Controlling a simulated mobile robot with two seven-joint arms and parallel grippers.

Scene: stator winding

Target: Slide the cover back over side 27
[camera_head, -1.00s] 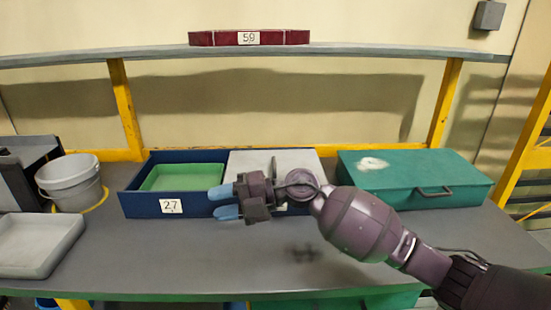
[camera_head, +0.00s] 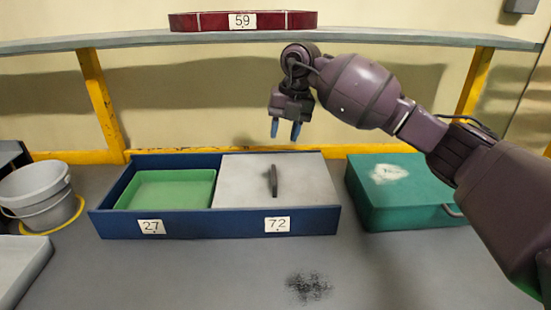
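A long blue box (camera_head: 215,228) sits on the grey table with labels 27 (camera_head: 152,227) on its left half and 72 (camera_head: 277,224) on its right half. Side 27 is uncovered and shows a green tray (camera_head: 167,189) inside. A light grey sliding cover (camera_head: 240,182) lies over side 72, with a dark upright handle (camera_head: 273,181) near its middle. My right gripper (camera_head: 286,130) is open and empty, blue fingertips pointing down, above and behind the cover's handle. My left gripper is not in view.
A green metal case (camera_head: 405,205) stands just right of the blue box. A grey bucket (camera_head: 40,195) and a pale tray (camera_head: 18,262) are at the left. A shelf (camera_head: 120,40) above carries a red box (camera_head: 200,21) labelled 59.

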